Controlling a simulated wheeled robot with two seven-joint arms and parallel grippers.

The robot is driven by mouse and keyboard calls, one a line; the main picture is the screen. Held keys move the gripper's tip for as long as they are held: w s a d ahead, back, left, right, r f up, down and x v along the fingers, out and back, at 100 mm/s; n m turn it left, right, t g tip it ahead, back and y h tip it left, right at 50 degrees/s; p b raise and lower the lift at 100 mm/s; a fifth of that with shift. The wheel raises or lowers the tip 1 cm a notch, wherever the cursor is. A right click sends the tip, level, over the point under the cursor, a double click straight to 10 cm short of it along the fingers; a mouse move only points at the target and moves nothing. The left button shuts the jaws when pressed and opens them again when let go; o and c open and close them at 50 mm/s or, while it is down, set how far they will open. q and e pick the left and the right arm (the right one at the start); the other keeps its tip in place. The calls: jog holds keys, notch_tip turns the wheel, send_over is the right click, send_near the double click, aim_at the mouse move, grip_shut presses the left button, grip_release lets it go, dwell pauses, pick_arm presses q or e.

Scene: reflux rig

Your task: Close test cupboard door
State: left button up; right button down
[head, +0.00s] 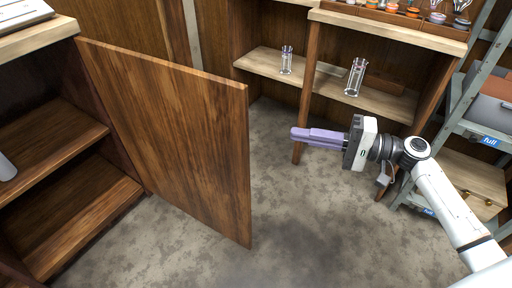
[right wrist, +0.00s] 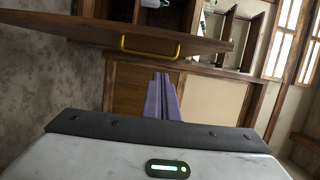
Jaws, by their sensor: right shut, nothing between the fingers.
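The cupboard door (head: 170,130) is a brown wooden panel in the head view. It stands wide open, swung out from the right side of the open-shelved cupboard (head: 70,130) at the left. My right gripper (head: 297,135) has lilac fingers, shut and empty. In the head view it appears to the right of the door's free edge, with a gap between them. In the right wrist view the closed fingers (right wrist: 162,80) point toward a wooden panel (right wrist: 70,30) with a yellow handle (right wrist: 150,48); I cannot tell whether they touch it. My left gripper is out of view.
A wooden shelf unit (head: 390,30) at the back holds glass vessels (head: 355,77) and small coloured items. A grey metal ladder-like frame (head: 455,110) and a drawer unit (head: 470,185) stand at the right. The mottled grey floor (head: 310,230) is clear in the middle.

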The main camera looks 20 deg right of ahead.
pick_arm(q)
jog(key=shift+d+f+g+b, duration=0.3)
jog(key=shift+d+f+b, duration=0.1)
jog(key=shift+b, duration=0.2)
pick_arm(e)
jog(key=w+a+r, duration=0.1)
jog(key=w+a, duration=0.2)
jog(key=a, duration=0.7)
jog(key=shift+w+a+r+y, duration=0.15)
jog(key=shift+a+y, duration=0.25)
